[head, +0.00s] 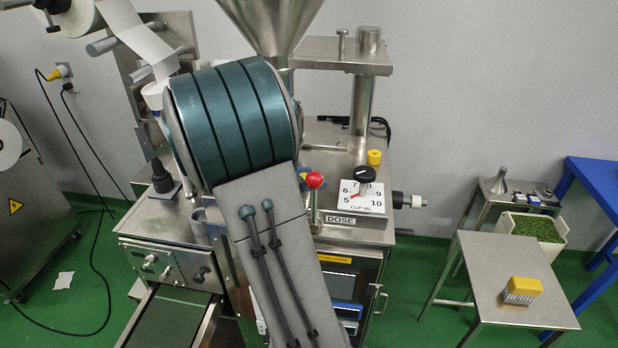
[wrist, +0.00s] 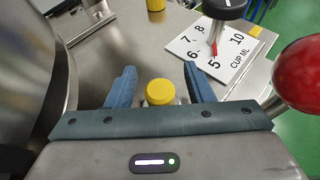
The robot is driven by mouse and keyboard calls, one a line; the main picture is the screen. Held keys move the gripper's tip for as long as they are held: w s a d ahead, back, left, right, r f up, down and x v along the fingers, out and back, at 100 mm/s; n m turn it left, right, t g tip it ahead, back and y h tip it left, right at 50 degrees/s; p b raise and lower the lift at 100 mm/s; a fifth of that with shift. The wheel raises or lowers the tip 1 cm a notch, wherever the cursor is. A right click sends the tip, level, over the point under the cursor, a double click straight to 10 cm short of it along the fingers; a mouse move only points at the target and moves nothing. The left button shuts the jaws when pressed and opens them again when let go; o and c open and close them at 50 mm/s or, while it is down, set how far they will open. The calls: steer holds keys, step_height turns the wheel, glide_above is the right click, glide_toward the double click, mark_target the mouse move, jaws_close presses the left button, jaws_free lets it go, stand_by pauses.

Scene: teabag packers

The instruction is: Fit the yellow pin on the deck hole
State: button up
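A yellow pin with a round cap (wrist: 160,92) sits between the two blue fingers of my gripper (wrist: 160,75) in the wrist view. Bare deck shows between the cap and the fingers. The lower pin is hidden, so I cannot tell whether the fingers grip it. In the head view my gripper is mostly hidden behind my arm, with a bit of yellow (head: 303,177) beside the red ball knob. A second yellow round piece (head: 374,157) stands on the deck behind the dose dial. It also shows at the wrist view's top edge (wrist: 156,4). I cannot make out the deck hole.
The red ball knob (head: 315,180) stands close to the right of my gripper. The dose dial plate (head: 352,208) with a black knob (head: 364,174) is farther right. A steel post (head: 362,110) rises behind. A side table (head: 505,262) holds a yellow-topped brush (head: 526,286).

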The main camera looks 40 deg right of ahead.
steer(key=b+v, duration=0.1)
steer(key=v, duration=1.2)
steer(key=shift+a+r+b, duration=0.2)
steer(key=shift+a+b, duration=0.2)
steer(key=shift+s, duration=0.1)
steer(key=s+a+f+m+t+y, duration=0.4)
steer(key=s+a+m+y, duration=0.9)
steer(key=m, duration=0.4)
steer(key=shift+s+a+f+t, duration=0.15)
steer(key=shift+s+a+t, duration=0.25)
steer(key=shift+s+a, duration=0.5)
